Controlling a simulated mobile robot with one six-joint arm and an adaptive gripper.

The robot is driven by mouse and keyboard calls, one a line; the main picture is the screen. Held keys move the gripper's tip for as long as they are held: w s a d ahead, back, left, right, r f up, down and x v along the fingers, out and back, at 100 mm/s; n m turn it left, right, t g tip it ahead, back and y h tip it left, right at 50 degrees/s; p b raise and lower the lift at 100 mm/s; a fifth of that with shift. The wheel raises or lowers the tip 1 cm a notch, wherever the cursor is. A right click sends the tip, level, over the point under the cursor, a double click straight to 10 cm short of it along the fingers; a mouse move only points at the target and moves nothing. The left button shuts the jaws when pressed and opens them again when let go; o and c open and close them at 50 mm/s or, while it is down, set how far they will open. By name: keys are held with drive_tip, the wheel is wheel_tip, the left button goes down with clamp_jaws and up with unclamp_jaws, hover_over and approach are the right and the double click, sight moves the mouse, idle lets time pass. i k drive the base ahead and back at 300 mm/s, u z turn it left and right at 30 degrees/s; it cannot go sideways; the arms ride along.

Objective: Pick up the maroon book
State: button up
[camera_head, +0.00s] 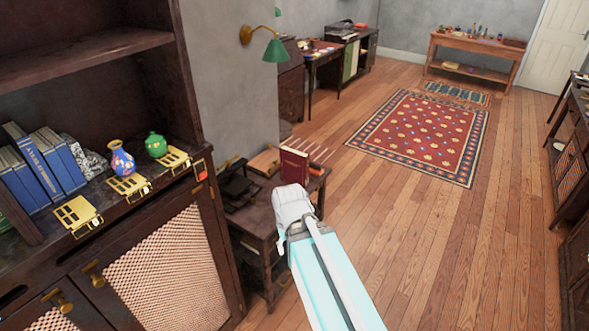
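The maroon book (293,166) stands upright near a small dark side table (252,220), in the middle of the view. My gripper (292,193) is right in front of the book's lower end and overlaps it in the picture. The book's bottom edge is hidden behind the gripper. I cannot tell whether the gripper touches the book. Its fingertips are too small and hidden to show whether they are open or shut.
A dark object (236,183) sits on the side table. A dark cabinet (155,262) at left bears blue books (40,165), a blue vase (122,160) and a green pot (156,145). The wooden floor (440,250) at right is clear.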

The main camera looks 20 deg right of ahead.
sight(293, 163)
drive_tip(key=u, duration=0.05)
drive_tip(key=i, duration=1)
drive_tip(key=z, duration=0.05)
